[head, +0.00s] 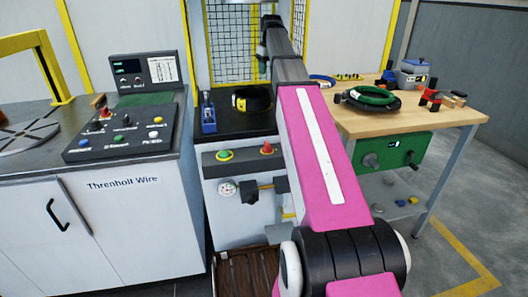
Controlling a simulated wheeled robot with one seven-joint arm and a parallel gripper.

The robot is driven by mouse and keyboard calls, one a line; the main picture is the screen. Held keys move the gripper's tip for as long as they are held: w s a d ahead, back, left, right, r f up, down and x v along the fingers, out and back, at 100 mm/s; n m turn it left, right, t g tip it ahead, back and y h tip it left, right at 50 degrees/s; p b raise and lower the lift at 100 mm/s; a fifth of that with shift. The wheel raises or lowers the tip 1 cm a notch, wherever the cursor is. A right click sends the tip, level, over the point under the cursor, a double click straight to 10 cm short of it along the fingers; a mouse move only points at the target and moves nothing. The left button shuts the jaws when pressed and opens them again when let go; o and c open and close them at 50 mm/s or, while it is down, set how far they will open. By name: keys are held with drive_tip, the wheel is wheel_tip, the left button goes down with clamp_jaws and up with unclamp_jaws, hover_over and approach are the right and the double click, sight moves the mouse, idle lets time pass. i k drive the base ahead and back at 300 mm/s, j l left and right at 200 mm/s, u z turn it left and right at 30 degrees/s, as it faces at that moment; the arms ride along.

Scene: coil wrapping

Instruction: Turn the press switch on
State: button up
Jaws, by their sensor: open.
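No switch in the head view is legibly marked as the press switch. The left console (125,138) has a red-topped switch (105,114) and several coloured buttons. My pink arm reaches up and away past the middle station's right side. My gripper (262,53) is small and dark at the far end, open, above and behind the panel. Its fingertips are hard to make out.
A black coil (251,99) with a yellow label and a blue tool (208,113) are on the middle station's top. A wooden table (440,115) at right holds a green coil (371,95) and a red item (430,95). A yellow mesh guard (235,40) stands behind.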

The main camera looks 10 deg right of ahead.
sight(266, 148)
drive_tip(key=k+l, duration=0.35)
drive_tip(key=l, duration=0.2)
drive_tip(key=k+l, duration=0.35)
drive_tip(key=l, duration=0.15)
drive_tip(key=u, duration=0.05)
